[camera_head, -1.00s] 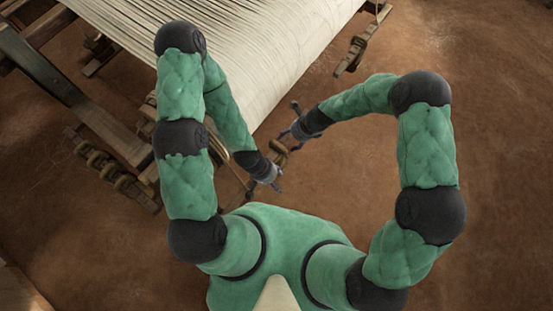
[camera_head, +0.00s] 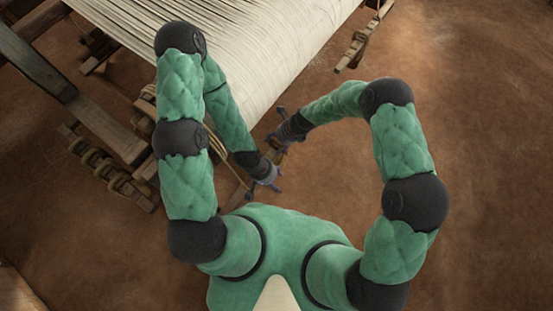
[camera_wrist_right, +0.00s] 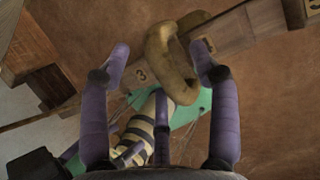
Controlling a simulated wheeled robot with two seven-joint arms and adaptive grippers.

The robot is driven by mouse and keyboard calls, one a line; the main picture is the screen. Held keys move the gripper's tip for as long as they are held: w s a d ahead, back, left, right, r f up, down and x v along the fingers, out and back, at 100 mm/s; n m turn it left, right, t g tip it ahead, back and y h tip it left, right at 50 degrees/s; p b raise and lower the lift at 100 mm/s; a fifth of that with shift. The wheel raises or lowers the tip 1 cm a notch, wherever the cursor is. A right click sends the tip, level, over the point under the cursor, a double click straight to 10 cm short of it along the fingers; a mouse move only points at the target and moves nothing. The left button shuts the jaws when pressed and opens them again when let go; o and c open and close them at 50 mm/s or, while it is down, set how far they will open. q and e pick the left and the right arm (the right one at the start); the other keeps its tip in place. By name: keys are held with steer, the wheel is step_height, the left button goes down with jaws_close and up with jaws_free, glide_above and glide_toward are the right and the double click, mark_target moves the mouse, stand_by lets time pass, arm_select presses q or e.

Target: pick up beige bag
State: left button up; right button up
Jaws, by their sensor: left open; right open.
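No clear bag shape shows. A tan, thick looped thing (camera_wrist_right: 172,62) hangs by a wooden beam in the right wrist view; I cannot tell whether it is the beige bag. My right gripper (camera_wrist_right: 160,58) is open, with one purple finger on each side of the loop and no clear grip on it. In the head view my right gripper (camera_head: 277,135) is at the loom's near corner, and the loop is mostly hidden. My left gripper (camera_head: 267,184) is open just below it, close to my body.
The loom's pale warp threads (camera_head: 245,40) slope down close to both grippers. A wooden beam (camera_wrist_right: 130,77) with a number mark runs behind the loop. Wooden loom parts with wrapped cords (camera_head: 100,165) stand at the left. The brown floor (camera_head: 490,150) at the right is clear.

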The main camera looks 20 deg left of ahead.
steer(key=shift+a+f, duration=0.25)
steer(key=shift+f, duration=0.35)
steer(key=shift+c, duration=0.3)
jaws_close()
steer(key=shift+w+r, duration=0.15)
